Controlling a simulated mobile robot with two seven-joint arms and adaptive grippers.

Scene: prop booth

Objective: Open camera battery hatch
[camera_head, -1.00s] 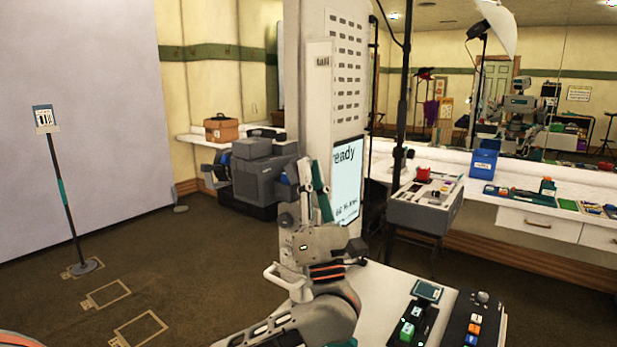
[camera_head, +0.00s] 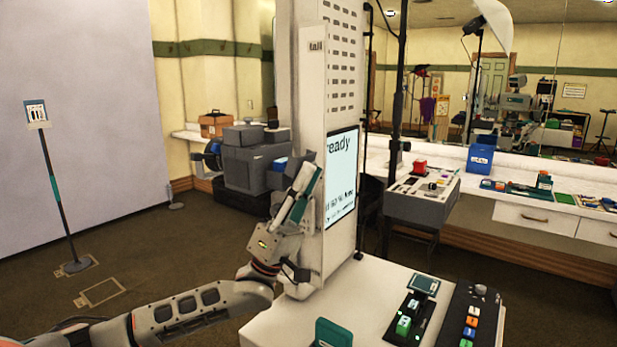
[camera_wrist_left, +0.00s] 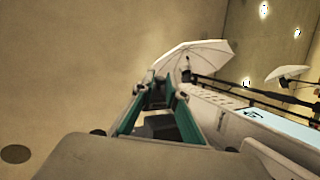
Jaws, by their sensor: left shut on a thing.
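My left gripper (camera_head: 308,178) points up in front of the white pillar and its lit screen, left of the screen. In the left wrist view its teal-edged fingers (camera_wrist_left: 160,85) converge at the tips. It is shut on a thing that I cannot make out. A grey shape (camera_wrist_left: 160,125) shows between the fingers, but I cannot tell whether it is held or part of the gripper. I cannot identify a camera or a battery hatch in either view. My right gripper is not in view.
The white pillar (camera_head: 312,95) with its screen (camera_head: 341,182) stands close beside the gripper. The near white table (camera_head: 350,290) holds a green-button device (camera_head: 405,322), a dial console (camera_head: 474,315) and a teal item (camera_head: 333,332). A grey machine (camera_head: 255,165) stands behind. Left floor is mostly open.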

